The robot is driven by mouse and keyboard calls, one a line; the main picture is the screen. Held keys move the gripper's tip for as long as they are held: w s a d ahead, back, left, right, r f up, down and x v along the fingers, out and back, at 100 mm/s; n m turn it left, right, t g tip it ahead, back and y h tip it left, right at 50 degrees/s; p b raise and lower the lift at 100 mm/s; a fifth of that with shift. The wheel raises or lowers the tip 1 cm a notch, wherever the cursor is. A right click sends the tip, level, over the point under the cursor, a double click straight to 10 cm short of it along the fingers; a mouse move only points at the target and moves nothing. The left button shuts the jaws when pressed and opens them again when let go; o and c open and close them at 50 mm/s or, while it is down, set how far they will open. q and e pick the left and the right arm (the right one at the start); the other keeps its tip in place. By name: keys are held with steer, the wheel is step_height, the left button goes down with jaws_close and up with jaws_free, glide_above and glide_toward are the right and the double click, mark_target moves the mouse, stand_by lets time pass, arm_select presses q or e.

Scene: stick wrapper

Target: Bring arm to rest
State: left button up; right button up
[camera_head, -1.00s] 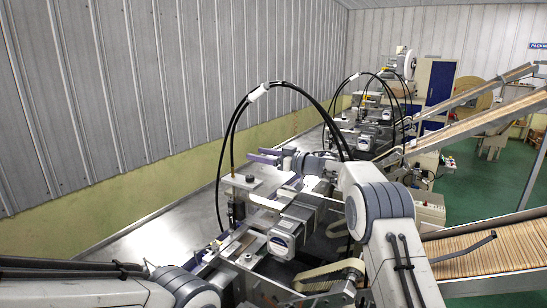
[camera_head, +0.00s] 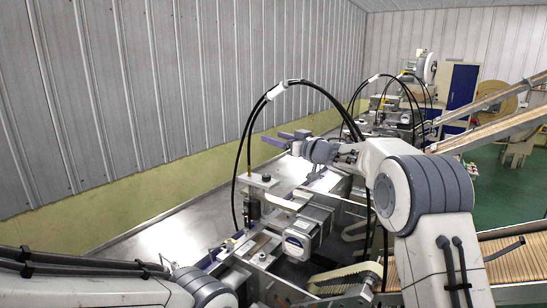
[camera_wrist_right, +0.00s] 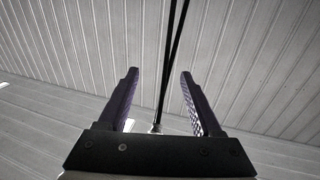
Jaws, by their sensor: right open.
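My right arm (camera_head: 425,195) reaches in from the right over the stick wrapper machine (camera_head: 300,240). Its gripper (camera_head: 276,138) shows purple fingers pointing left, above and beyond the machine. In the right wrist view the gripper (camera_wrist_right: 158,75) is open and empty, its two dark purple fingers wide apart. Black cables run behind the gap between them, against the ribbed wall. My left arm (camera_head: 90,275) lies low at the bottom left; its gripper is out of view.
Arching black cables (camera_head: 300,83) rise from the machine close to the right gripper. A ribbed grey wall (camera_head: 150,90) stands at the left. A slatted conveyor (camera_head: 515,262) is at the lower right. More machines and inclined conveyors (camera_head: 490,125) stand farther back.

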steer(key=s+a+f+m+g+h, duration=0.2)
steer(key=s+f+h, duration=0.3)
steer(key=s, duration=0.6)
steer(key=s+a+f+m+g+h, duration=0.25)
steer(key=s+f, duration=0.55)
steer(key=s, duration=0.4)
steer(key=s+d+f+n+g+h, duration=0.1)
steer(key=s+d+f+g, duration=0.1)
steer(key=s, duration=0.8)
steer(key=s+d+f+n+g+h, duration=0.1)
steer(key=s+f+g, duration=0.3)
steer(key=s, duration=0.6)
steer(key=s+d+f+n+g+h, duration=0.1)
steer(key=s+d+f+g, duration=0.2)
steer(key=s, duration=0.8)
step_height(320, 180, down, 3)
steer(key=shift+r+n, duration=0.2)
steer(key=shift+n, duration=0.15)
steer(key=shift+s+g, duration=0.1)
steer(key=shift+g, duration=0.15)
